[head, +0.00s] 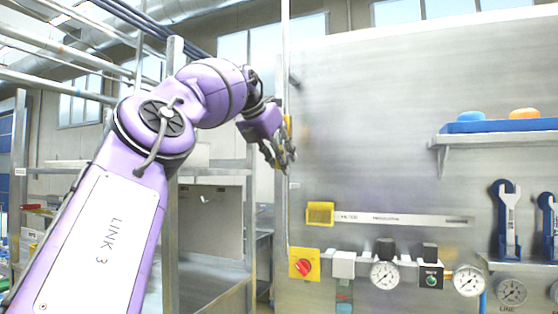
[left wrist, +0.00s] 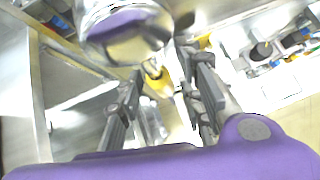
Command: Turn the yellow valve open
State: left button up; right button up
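The yellow valve (head: 288,125) shows as a thin yellow piece at the vertical pipe, partly hidden behind my left gripper. My left gripper (head: 284,160) is raised beside this pipe, with its fingers pointing down and right. In the left wrist view a yellow piece (left wrist: 158,82), likely the valve handle, shows between the two spread fingers of the gripper (left wrist: 165,98). The fingers look apart, and I cannot tell whether either touches it. A shiny rounded metal part (left wrist: 125,35) hides some of the area above. My right gripper is in neither view.
A grey metal panel (head: 380,120) fills the right side. It carries a yellow switch plate with a red knob (head: 304,266), a yellow block (head: 320,213), gauges (head: 384,275), hanging wrenches (head: 509,215) and a shelf with a blue tray (head: 500,126). A metal frame (head: 250,220) stands left of the pipe.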

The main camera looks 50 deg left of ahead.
pick_arm(q)
jog(key=v, duration=1.2)
dwell(0.4)
